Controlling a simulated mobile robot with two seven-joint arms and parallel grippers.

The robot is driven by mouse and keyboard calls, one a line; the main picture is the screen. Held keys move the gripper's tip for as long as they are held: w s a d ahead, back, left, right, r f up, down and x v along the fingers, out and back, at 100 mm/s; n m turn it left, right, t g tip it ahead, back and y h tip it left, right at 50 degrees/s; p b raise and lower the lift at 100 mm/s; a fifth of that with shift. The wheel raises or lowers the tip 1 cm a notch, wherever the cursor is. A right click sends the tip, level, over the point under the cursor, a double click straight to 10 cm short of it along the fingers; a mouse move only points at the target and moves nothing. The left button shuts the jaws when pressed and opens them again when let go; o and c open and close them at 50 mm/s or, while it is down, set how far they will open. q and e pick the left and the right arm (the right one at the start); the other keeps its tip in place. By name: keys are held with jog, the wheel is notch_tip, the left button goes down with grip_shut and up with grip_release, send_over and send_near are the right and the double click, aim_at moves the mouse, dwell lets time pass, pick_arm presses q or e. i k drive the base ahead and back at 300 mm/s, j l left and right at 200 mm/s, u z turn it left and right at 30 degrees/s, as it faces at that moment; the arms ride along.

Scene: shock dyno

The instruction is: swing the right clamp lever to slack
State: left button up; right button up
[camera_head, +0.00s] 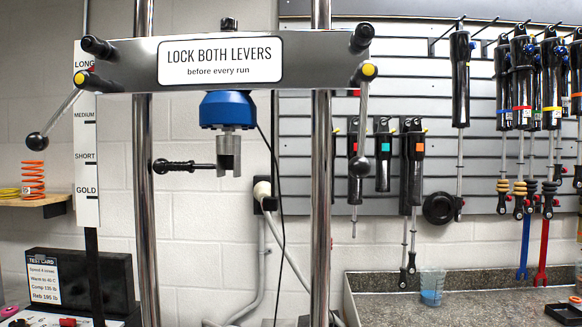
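The right clamp lever (363,120) hangs from a yellow-centred pivot at the right end of the grey crosshead (320,65). It points almost straight down, leaning slightly left, with a black ball knob at its lower end beside the right chrome column (321,200). The left clamp lever (62,108) slants down and left from its own yellow-centred pivot to a black ball knob. A sign (220,61) on the crosshead reads "LOCK BOTH LEVERS before every run". I see no slack or lock marking by the right lever. Neither of my grippers is in view.
A blue load cell (227,108) with a grey clevis hangs below the crosshead. A height scale (86,150) stands left of the left chrome column (146,220). Shock absorbers (411,165) hang on the slatted wall behind the right lever. A beaker (431,287) stands on the counter.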

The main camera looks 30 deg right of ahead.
aim_at(359, 167)
jog(key=z, duration=1.3)
jog(key=l+u, duration=0.1)
jog(key=u, duration=0.7)
jog(key=l+u, duration=0.4)
jog(key=k+l+u, duration=0.2)
jog(key=u, duration=0.2)
jog(key=k+l+u, duration=0.15)
jog(key=l, duration=0.3)
jog(key=k+l+u, duration=0.15)
jog(key=k+l, duration=0.15)
jog(key=l, duration=0.1)
